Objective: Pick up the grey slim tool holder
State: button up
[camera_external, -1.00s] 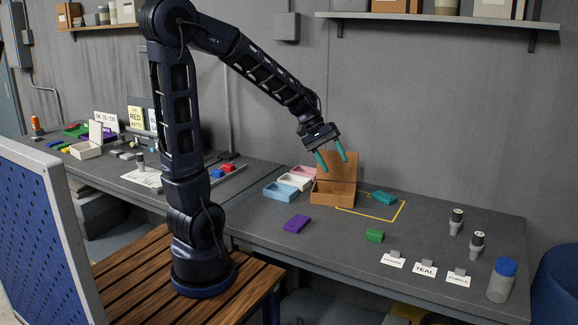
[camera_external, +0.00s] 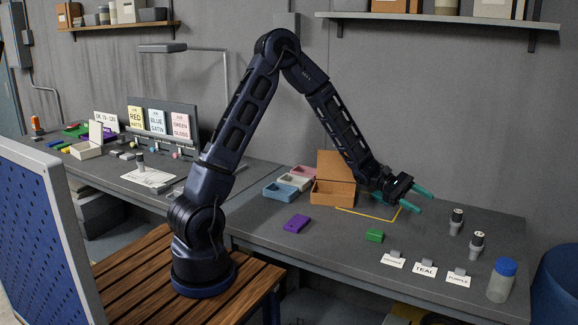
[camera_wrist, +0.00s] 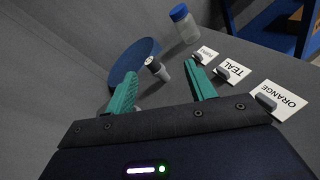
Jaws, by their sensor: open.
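Two grey holders with black collars and pale tops stand upright on the right of the bench, a rear one (camera_external: 456,222) and a front one (camera_external: 477,245). I cannot tell which is the slim one. My gripper (camera_external: 425,200) is open and empty, above the bench to the left of both and apart from them. In the wrist view, one grey holder (camera_wrist: 162,72) shows beyond and between the teal fingers (camera_wrist: 161,69).
A blue-capped bottle (camera_external: 500,281) stands at the front right. Name cards (camera_external: 425,269) line the front edge. A green block (camera_external: 374,236), a purple block (camera_external: 297,223) and a wooden box (camera_external: 333,193) lie to the left. Bare bench lies between the green block and the holders.

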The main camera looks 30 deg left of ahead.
aim_at(479, 238)
jog(key=d+f+n+t+h, duration=0.1)
jog(key=d+f+n, duration=0.1)
jog(key=d+f, duration=0.1)
jog(key=w+d+f+n+t+h, duration=0.1)
jog(key=d+f+n, duration=0.1)
jog(key=d+f, duration=0.1)
jog(key=d+f+n, duration=0.2)
jog(key=d+f, duration=0.1)
jog(key=shift+w+d+n+t+h, duration=0.3)
jog(key=shift+d+t+h, duration=0.05)
jog(key=shift+t+h, duration=0.05)
jog(key=d, duration=1)
jog(key=shift+s+d+r, duration=0.15)
jog(key=shift+s+d, duration=0.1)
jog(key=shift+s, duration=0.1)
jog(key=shift+c, duration=0.4)
grip_shut()
